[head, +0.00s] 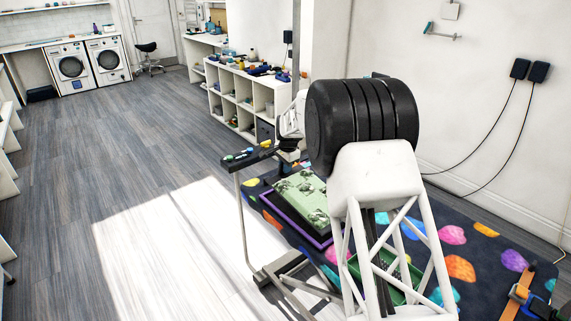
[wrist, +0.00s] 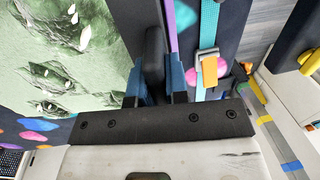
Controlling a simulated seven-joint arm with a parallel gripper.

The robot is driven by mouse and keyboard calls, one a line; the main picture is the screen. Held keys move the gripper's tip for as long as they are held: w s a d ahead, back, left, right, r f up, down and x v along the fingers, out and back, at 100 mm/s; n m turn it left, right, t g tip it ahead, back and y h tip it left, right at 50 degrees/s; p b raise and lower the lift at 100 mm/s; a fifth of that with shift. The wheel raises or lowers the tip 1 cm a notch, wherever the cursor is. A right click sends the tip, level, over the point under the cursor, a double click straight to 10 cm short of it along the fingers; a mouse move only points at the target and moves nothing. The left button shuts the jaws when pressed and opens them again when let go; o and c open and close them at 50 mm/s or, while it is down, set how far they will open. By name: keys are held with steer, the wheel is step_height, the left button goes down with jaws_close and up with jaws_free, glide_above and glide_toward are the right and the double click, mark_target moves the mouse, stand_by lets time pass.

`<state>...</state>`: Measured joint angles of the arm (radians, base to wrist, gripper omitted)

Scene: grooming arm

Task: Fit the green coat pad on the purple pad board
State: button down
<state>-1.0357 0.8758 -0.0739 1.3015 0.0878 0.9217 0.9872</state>
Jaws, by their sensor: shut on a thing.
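The green coat pad (head: 306,198), printed with pale and dark shapes, shows in the head view over the purple pad board (head: 283,219), whose purple rim and dark face stick out at its left and lower edge. In the wrist view the pad (wrist: 62,55) fills the left side, and a strip of purple (wrist: 171,28) shows beyond a dark strip. My gripper (wrist: 155,82) has its blue fingers shut on an upright black grip at the pad's right edge. Whether the pad touches the board cannot be told.
A dark mat (head: 452,258) with coloured spots lies under the board. A green crate (head: 388,275) stands behind my arm's lattice. A black rail (head: 250,155) with small items is at the left. A teal strap (wrist: 207,30) with a buckle hangs right of my fingers.

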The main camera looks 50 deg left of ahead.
steer(key=shift+f, duration=1.8)
stand_by(1.4)
steer(key=shift+a+f+h, duration=0.25)
steer(key=shift+f+h, duration=0.15)
steer(key=shift+f, duration=0.6)
stand_by(0.5)
steer(key=shift+f, duration=0.35)
steer(key=shift+a+f+h, duration=0.2)
steer(key=shift+f+h, duration=0.2)
steer(key=shift+f, duration=0.2)
stand_by(0.7)
steer(key=c, duration=1)
jaws_free()
steer(key=shift+c, duration=0.2)
steer(key=shift+d+r, duration=0.1)
steer(key=shift+r, duration=3.75)
